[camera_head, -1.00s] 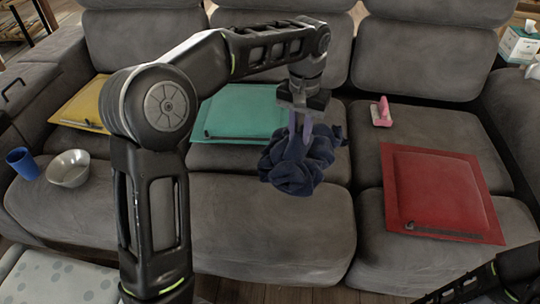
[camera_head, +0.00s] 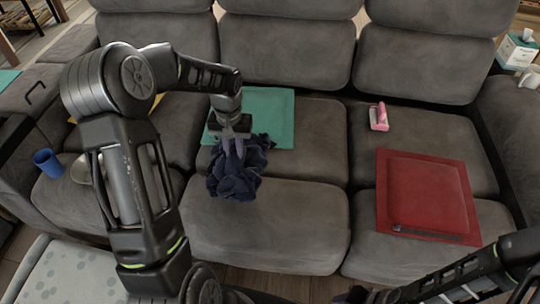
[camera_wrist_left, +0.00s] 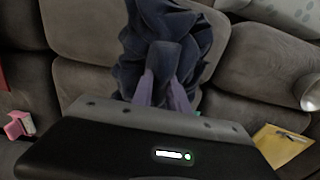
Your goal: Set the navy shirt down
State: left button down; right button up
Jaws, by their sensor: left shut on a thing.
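The navy shirt (camera_head: 236,180) is a crumpled dark blue bundle in front of the teal cushion, over the middle part of the sofa seat. My left gripper (camera_head: 233,148) points down and is shut on the top of the shirt. In the left wrist view the shirt (camera_wrist_left: 165,45) hangs between and beyond the purple fingers of the left gripper (camera_wrist_left: 162,92). I cannot tell whether its underside touches the seat. My right arm shows at the lower right; its gripper (camera_head: 355,296) is barely visible at the bottom edge.
The grey sofa seat (camera_head: 290,225) is bare right of the shirt. The teal cushion (camera_head: 268,115) lies behind it. A red cushion (camera_head: 428,190), a pink object (camera_head: 379,117) and a tissue box (camera_head: 517,50) are to the right. A blue cup (camera_head: 47,163) and bowl (camera_head: 80,170) are left.

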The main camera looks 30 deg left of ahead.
pick_arm(q)
jog(key=shift+f, duration=3.1)
jog(key=shift+f+b, duration=0.4)
jog(key=shift+f, duration=1.5)
jog(key=shift+f, duration=0.2)
jog(key=c, duration=1.3)
grip_release()
jog(key=shift+r, duration=0.1)
jog(key=shift+r, duration=0.1)
